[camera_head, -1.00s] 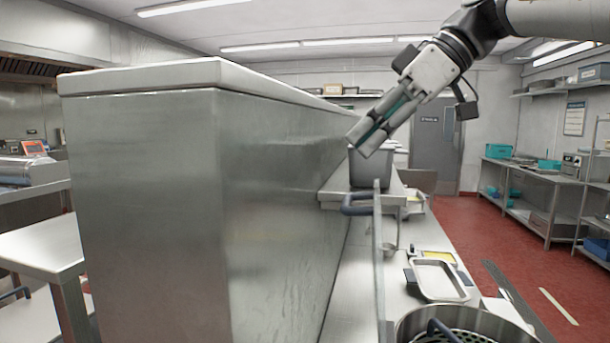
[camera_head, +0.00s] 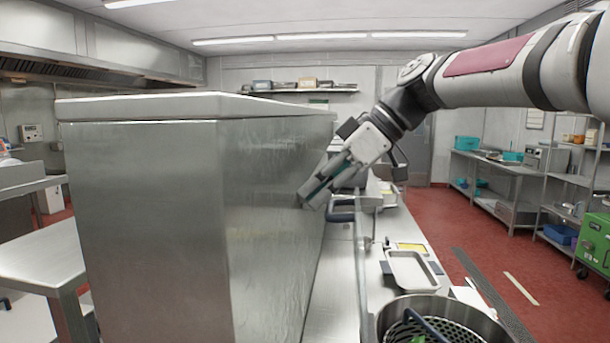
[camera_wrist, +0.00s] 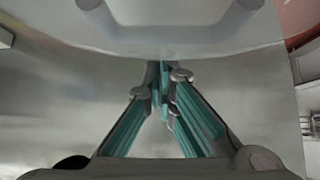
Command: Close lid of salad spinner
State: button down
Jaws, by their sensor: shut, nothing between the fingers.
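A round steel pot (camera_head: 489,322) with a perforated basket (camera_head: 432,332) inside, apparently the salad spinner, stands open at the lower right, cut off by the bottom edge. Beside it a thin upright panel (camera_head: 362,262), seen nearly edge-on, looks like its raised lid. A dark blue-grey handle (camera_head: 341,217) is on the panel's left side. My gripper (camera_head: 308,196) is shut and empty, pointing down and left, above and left of the handle.
A tall steel block (camera_head: 145,220) fills the left centre, its right side close to my fingertips in the picture. A metal tray (camera_head: 411,277) lies on the counter behind the pot. Shelves (camera_head: 520,160) line the right wall; the red floor there has open room.

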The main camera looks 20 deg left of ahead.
jog(key=shift+w+d, duration=0.15)
jog(key=shift+d, duration=0.3)
jog(key=shift+d, duration=0.1)
